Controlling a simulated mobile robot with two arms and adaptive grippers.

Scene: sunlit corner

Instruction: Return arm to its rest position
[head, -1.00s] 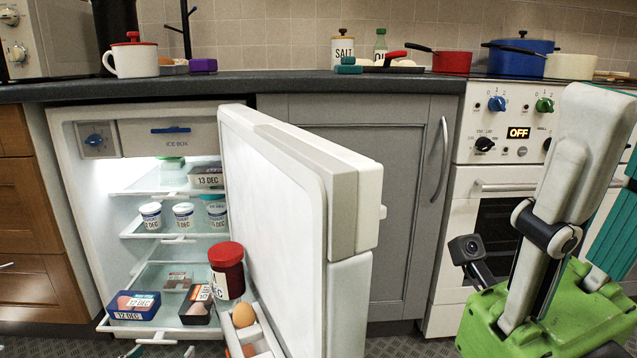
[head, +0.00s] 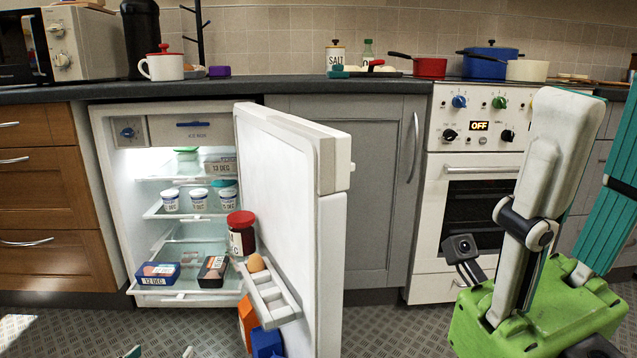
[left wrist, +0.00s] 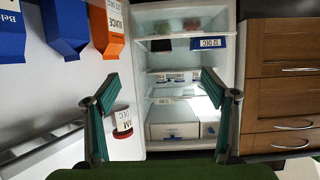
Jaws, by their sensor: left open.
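My left gripper (head: 160,352) shows only as two teal fingertips at the bottom edge of the head view. In the left wrist view its teal fingers (left wrist: 159,78) are spread apart with nothing held between them. It is in front of the open fridge (head: 100,180), apart from the shelves. My right arm (head: 545,160) is folded upright at the right of the head view. Its fingers are not seen.
The fridge door (head: 285,210) stands wide open, with a red-lidded jar (head: 241,238), an egg (head: 256,263) and cartons (head: 266,342) on its inner side. Wooden drawers (head: 45,190) are left, an oven (head: 470,205) right. Floor in front looks clear.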

